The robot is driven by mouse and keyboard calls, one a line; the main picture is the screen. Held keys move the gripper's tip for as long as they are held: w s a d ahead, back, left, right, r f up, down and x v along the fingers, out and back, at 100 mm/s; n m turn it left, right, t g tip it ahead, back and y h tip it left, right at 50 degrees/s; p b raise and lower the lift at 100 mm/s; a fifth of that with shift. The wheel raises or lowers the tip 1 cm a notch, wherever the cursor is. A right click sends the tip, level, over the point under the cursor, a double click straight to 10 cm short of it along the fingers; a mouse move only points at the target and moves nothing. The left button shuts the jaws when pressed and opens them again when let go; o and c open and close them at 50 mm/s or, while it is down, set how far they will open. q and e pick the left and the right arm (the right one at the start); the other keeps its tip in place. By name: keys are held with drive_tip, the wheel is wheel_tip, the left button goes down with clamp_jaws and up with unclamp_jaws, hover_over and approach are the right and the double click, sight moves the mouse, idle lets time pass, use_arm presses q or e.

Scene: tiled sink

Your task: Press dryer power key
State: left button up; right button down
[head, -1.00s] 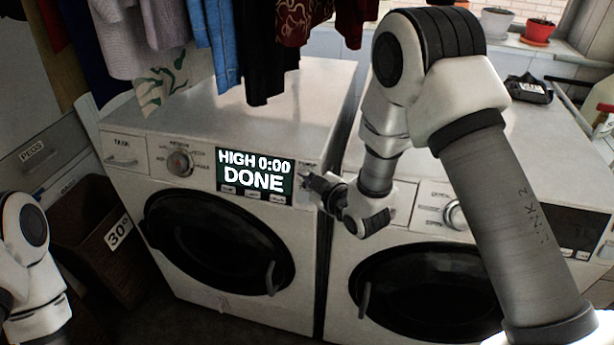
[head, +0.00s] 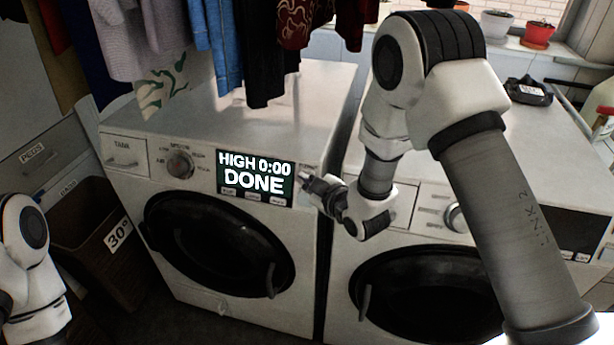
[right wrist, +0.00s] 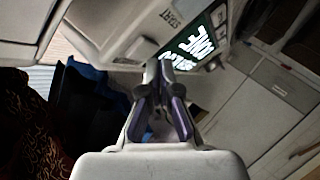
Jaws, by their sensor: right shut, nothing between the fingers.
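The dryer (head: 155,215) is the white left machine, with a round dark door. Its display (head: 232,181) reads HIGH 0:00 DONE and also shows in the right wrist view (right wrist: 197,46). My right gripper (head: 303,180) is shut and empty, its tips by the panel just right of the display. In the right wrist view the shut fingertips (right wrist: 166,66) point at the panel beside a small pale square key (right wrist: 143,48). The tips hide part of the panel, and I cannot tell whether they touch it. My left gripper is out of view.
A second white machine (head: 335,285) stands close on the right. Clothes (head: 230,45) hang over the dryer's top. A basket marked 30° (head: 92,255) stands at the left. A dark object (head: 528,90) lies on the right machine's top.

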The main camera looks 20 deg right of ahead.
idle(0.3)
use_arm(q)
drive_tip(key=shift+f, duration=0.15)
use_arm(e)
drive_tip(key=shift+w+d+f, duration=0.2)
drive_tip(key=shift+w+d, duration=0.05)
drive_tip(key=shift+w, duration=0.1)
idle(0.4)
drive_tip(key=shift+s+a+r, duration=0.2)
drive_tip(key=shift+s+a, duration=0.05)
drive_tip(key=shift+s, duration=0.15)
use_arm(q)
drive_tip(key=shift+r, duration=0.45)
use_arm(e)
drive_tip(key=s+a+r, duration=0.2)
drive_tip(key=s+a, duration=0.1)
drive_tip(key=s, duration=0.1)
drive_tip(key=shift+s, duration=0.35)
drive_tip(key=shift+a, duration=0.1)
idle(0.8)
